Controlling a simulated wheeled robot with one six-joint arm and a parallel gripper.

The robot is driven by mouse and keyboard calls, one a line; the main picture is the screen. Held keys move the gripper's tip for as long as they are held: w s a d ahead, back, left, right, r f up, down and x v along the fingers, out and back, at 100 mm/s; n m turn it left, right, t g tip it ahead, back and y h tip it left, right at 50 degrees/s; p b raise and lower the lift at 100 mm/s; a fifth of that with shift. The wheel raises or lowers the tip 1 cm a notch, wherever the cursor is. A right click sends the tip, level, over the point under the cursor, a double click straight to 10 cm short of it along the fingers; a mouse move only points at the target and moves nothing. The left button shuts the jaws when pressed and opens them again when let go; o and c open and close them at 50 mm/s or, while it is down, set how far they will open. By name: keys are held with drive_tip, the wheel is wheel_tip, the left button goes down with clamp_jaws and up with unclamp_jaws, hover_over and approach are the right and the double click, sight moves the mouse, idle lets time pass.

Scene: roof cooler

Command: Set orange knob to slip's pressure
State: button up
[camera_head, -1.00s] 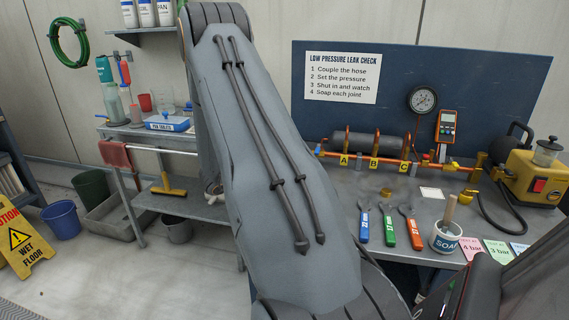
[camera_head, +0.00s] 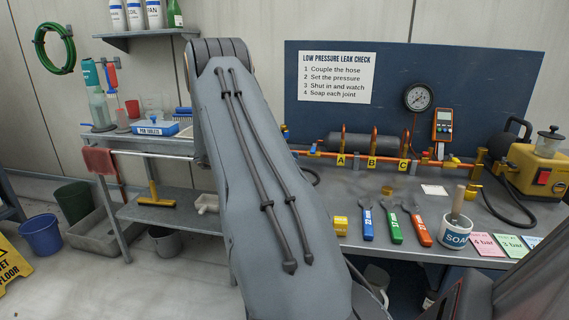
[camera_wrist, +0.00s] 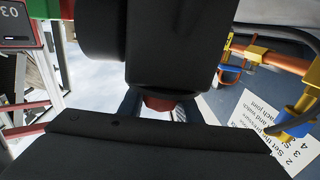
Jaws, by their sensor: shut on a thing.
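My gripper (camera_wrist: 158,104) shows in the wrist view, its jaws closed around a small red-brown thing (camera_wrist: 160,102). Most of that thing is hidden by dark gripper parts, so I cannot tell whether it is the orange knob. I cannot make out the orange knob in the head view, where my arm covers the middle and my gripper does not show. A pink slip marked 4 bar (camera_head: 484,246) and a green slip marked 3 bar (camera_head: 512,245) lie at the bench's right front. A blue slip (camera_head: 533,241) is partly cut off. The round pressure gauge (camera_head: 418,97) is on the blue panel.
An orange pipe (camera_head: 438,164) with tags A, B and C runs along the bench (camera_head: 400,195). Blue (camera_head: 367,225), green (camera_head: 396,230) and orange (camera_head: 422,232) handled tools lie beside a soap pot (camera_head: 456,233). A yellow pump (camera_head: 540,172) stands at right.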

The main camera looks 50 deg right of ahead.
drive_tip(key=shift+s, duration=0.2)
idle(0.4)
drive_tip(key=o, duration=1.1)
drive_tip(key=shift+d, duration=0.1)
drive_tip(key=shift+c, duration=0.2)
drive_tip(key=shift+w, duration=0.1)
